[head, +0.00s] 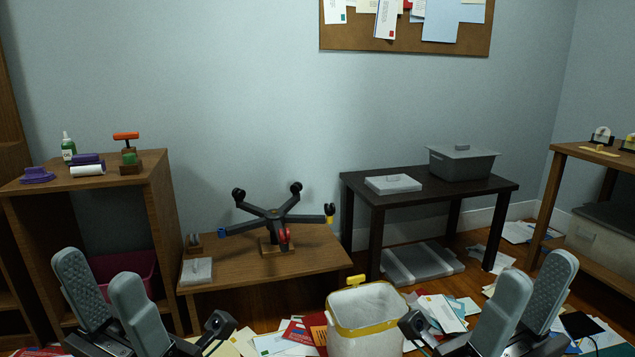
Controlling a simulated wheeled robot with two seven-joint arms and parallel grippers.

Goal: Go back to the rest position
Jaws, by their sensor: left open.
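My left gripper (99,275) is at the lower left of the head view. Its two grey padded fingers point up and stand apart, with nothing between them. My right gripper (533,275) is at the lower right, in much the same pose. Its fingers are also apart and empty. Both grippers are in the near foreground, in front of the furniture, and I see neither holding a thing. The lower parts of both are cut off by the bottom edge.
A white bin (367,338) with a yellow rim stands between my grippers. Papers (440,312) litter the floor. A low wooden table (318,262) bears an upturned chair base (273,214). A wooden shelf (160,200) stands left, a dark table (360,192) behind, a wooden table (575,150) right.

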